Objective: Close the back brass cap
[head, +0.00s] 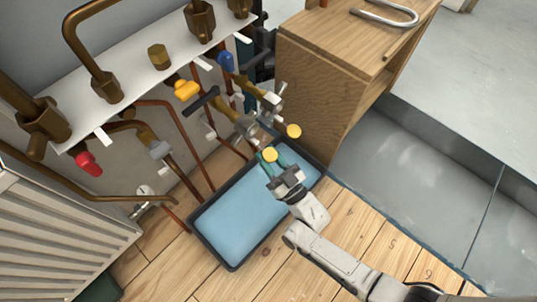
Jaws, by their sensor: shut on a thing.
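Two round yellow brass caps show above the far right end of the blue tray. One brass cap (294,131) is farther right, close to the wooden cabinet, and is free of my gripper. The other brass cap (270,154) is at the fingertips of my gripper (272,159). My gripper has teal fingers and is shut on this second cap. I cannot tell from this view which of the two is the back one. The fittings (247,126) beside the caps are grey and brass; the threads under the caps are hidden.
The blue tray (236,262) with a dark rim lies on the wooden floor below. A white shelf (135,75) with brown pipe fittings and coloured valve handles is at the left. The wooden cabinet (315,105) stands close on the right. A ribbed radiator (55,240) is at lower left.

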